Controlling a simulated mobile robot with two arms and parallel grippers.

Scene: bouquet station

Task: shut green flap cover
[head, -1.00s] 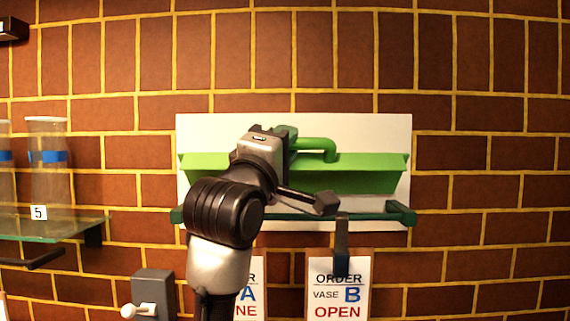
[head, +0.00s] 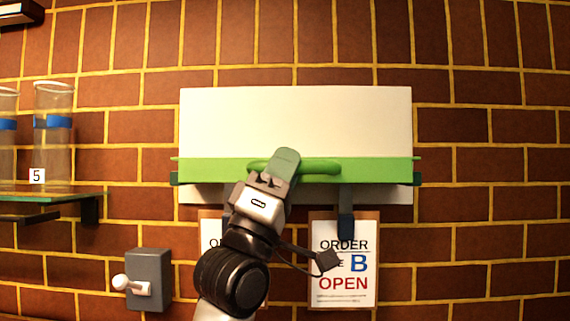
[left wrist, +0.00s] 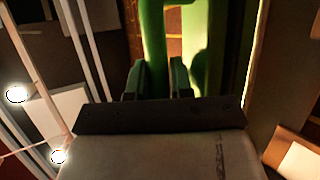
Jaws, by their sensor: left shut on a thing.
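The green flap cover (head: 375,171) is on a white wall panel (head: 296,122). In the head view it shows as a thin, nearly edge-on strip across the lower part of the panel. Its green bar handle (head: 322,167) runs along the front. My left gripper (head: 284,160) is at the handle's left part, shut on it. In the left wrist view the fingers (left wrist: 158,78) are on either side of the green handle (left wrist: 153,35). The gripper hides part of the handle and flap. My right gripper is not in view.
Below the flap hang order cards, one reading B OPEN (head: 343,285), on a dark clip (head: 346,213). A grey switch box (head: 150,278) with a white knob is at lower left. A glass shelf (head: 50,193) with clear vases (head: 53,150) is at the left.

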